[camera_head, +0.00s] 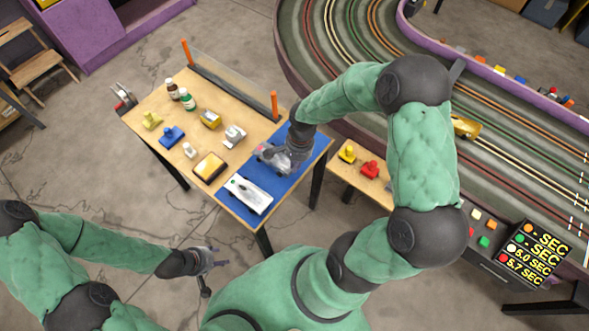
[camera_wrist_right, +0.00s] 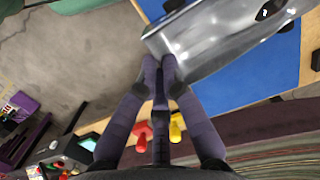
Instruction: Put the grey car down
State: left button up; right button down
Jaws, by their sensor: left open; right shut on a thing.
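The grey car (camera_head: 265,151) is over the blue mat (camera_head: 306,148) at the right end of the wooden table. My right gripper (camera_head: 281,157) is shut on it and hides part of it. In the right wrist view the fingertips (camera_wrist_right: 162,62) close at an edge of the shiny grey car (camera_wrist_right: 222,42), with the blue mat (camera_wrist_right: 255,78) behind. I cannot tell whether the car touches the mat. My left gripper (camera_head: 217,257) is open and empty, below and left of the table, over the floor.
A white car (camera_head: 248,195) sits on the mat's front part. The table (camera_head: 150,102) also holds a yellow sponge (camera_head: 210,166), bottles (camera_head: 187,99) and small coloured pieces. Orange posts (camera_head: 274,104) stand along its back edge. The slot track (camera_head: 500,125) is at right.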

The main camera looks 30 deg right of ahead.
jog(key=shift+w+f, duration=0.2)
jog(key=shift+f, duration=0.05)
jog(key=shift+f+b, duration=0.6)
jog(key=shift+f, duration=0.95)
jog(key=shift+f, duration=0.1)
jog(key=c, duration=1.4)
grip_release()
jog(key=r+p, duration=0.1)
jog(key=r, duration=0.3)
jog(key=d+r+p, duration=0.1)
jog(key=r, duration=0.3)
jog(key=r+p, duration=0.1)
jog(key=r, duration=0.3)
jog(key=shift+w+d+r, duration=0.1)
jog(key=shift+d, duration=0.05)
